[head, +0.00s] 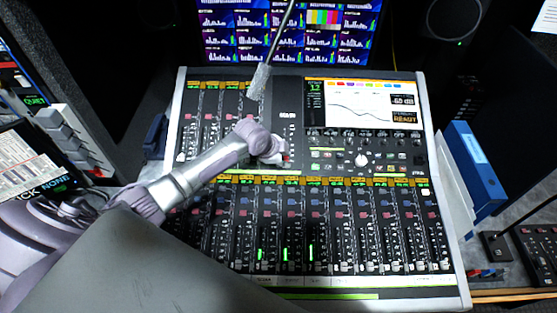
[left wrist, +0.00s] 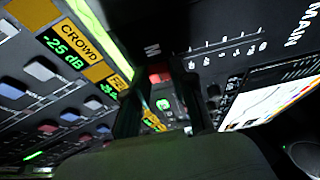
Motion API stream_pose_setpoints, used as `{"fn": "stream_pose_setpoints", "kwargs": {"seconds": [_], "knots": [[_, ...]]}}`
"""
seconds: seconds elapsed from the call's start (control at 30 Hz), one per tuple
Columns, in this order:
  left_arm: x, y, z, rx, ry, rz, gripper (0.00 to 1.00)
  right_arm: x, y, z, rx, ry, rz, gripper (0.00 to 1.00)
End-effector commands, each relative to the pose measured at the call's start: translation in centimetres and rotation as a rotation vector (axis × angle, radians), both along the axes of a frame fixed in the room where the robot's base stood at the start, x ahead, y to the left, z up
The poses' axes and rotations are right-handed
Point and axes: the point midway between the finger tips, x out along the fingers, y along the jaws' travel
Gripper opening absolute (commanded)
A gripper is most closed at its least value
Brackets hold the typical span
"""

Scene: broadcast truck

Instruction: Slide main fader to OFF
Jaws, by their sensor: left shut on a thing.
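The mixing console (head: 180,140) fills the middle of the head view. My left arm reaches across it from the left. My left gripper (head: 280,158) is low over the main fader strip, below the small screen's left edge, and is shut on the main fader cap. A bit of the red fader cap (head: 286,157) shows by the fingertips. In the left wrist view the red cap (left wrist: 160,74) shows between the dark fingers, near the fader scale and the "MAIN" label. The gripper partly hides the slot. My right gripper is not in view.
The console screen (head: 358,103) shows a curve, with "-60 dB" and "READY" beside it. Channel faders (head: 310,250) line the near side. A blue binder (head: 475,165) stands at the right.

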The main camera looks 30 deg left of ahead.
Motion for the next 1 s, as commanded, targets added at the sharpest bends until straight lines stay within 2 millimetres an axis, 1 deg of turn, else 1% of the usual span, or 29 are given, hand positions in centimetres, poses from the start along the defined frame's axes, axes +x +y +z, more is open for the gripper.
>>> {"fn": "stream_pose_setpoints", "kwargs": {"seconds": [0.03, 0.1, 0.17, 0.27, 0.37, 0.4, 0.47, 0.53, 0.67, 0.8, 0.83, 0.93, 1.0], "knots": [[-0.1, 0.2, 0.0, 0.004, 0.005, 0.000, 0.00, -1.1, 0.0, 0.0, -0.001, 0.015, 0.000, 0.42], [-0.1, 0.2, -0.1, 0.002, 0.006, -0.001, 0.00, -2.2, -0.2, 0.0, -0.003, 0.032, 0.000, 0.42], [-0.2, 0.1, -0.1, 0.001, 0.006, -0.002, 0.00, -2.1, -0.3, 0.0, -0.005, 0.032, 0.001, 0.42], [-0.3, 0.0, -0.2, 0.000, 0.010, -0.003, 0.00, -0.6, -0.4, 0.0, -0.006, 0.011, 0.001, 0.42], [-0.3, -0.1, -0.3, -0.001, 0.011, -0.004, 0.00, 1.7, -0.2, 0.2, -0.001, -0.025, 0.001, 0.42], [-0.4, -0.1, -0.3, -0.001, 0.011, -0.004, 0.28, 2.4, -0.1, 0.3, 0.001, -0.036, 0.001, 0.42], [-0.4, -0.1, -0.3, -0.001, 0.013, -0.003, 0.38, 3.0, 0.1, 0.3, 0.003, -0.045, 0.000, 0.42], [-0.4, 0.0, -0.3, -0.001, 0.012, -0.003, 0.50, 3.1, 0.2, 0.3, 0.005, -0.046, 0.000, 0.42], [-0.2, 0.1, -0.2, 0.000, 0.007, -0.002, 0.50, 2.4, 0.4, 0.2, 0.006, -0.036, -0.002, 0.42], [-0.2, 0.1, -0.1, 0.001, 0.004, -0.001, 0.50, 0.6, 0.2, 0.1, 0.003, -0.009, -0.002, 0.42], [-0.2, 0.2, 0.0, 0.001, 0.004, -0.001, 0.50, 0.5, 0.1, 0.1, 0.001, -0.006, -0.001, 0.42], [-0.4, 0.3, 0.6, 0.002, 0.002, -0.001, 0.50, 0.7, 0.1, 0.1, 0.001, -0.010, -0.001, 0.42], [-0.9, 0.6, 1.4, 0.002, 0.001, 0.000, 0.50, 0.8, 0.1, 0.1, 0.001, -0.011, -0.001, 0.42]]}}
